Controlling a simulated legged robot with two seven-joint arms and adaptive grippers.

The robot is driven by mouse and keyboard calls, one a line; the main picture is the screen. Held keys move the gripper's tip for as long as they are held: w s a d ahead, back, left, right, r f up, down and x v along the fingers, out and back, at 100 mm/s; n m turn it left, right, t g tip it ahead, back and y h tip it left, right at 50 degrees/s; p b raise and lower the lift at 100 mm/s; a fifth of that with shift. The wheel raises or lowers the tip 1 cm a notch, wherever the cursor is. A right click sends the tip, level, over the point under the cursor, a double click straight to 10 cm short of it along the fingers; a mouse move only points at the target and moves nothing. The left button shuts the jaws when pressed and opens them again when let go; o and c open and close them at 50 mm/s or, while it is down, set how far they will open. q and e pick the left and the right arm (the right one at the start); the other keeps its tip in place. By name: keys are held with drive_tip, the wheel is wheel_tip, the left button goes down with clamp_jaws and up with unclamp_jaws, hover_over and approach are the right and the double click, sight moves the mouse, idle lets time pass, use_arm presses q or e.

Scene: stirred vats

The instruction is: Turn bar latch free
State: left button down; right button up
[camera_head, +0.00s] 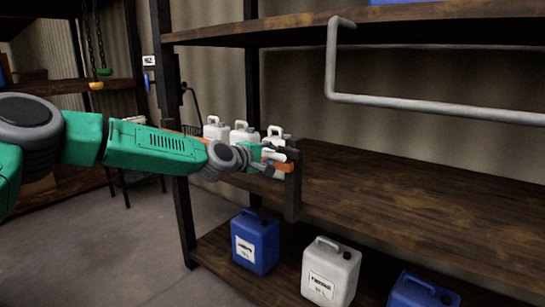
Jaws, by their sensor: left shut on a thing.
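An orange bar, apparently the bar latch (285,167), runs in front of the middle shelf, partly hidden behind my left arm. Its right end is at a dark upright bracket (293,190) at the shelf's front edge. My left gripper (270,158), green and dark grey, reaches in from the left and is shut on the bar close to the bracket. The fingers are small here, and the exact contact is hard to make out. My right gripper is not in view.
Several white jugs (215,129) stand behind the bar. A grey bent rail (430,105) hangs at the upper right. Blue (255,240) and white canisters (330,272) stand on the bottom shelf. The middle shelf (410,190) is bare to the right.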

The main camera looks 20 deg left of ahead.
use_arm(q)
drive_tip(key=shift+s+f, duration=0.1)
drive_tip(key=shift+f, duration=0.5)
drive_tip(key=c, duration=1.4)
unclamp_jaws()
drive_tip(key=shift+a, duration=0.1)
drive_tip(key=shift+c, duration=0.2)
drive_tip(key=shift+o, duration=0.4)
drive_tip(key=shift+a, duration=0.15)
drive_tip(key=shift+a+r, duration=0.1)
drive_tip(key=shift+r, duration=0.15)
drive_tip(key=v, duration=1.1)
drive_tip(key=shift+s+a, duration=0.2)
drive_tip(key=shift+s, duration=0.15)
drive_tip(key=shift+d, duration=0.1)
drive_tip(key=shift+f, duration=0.1)
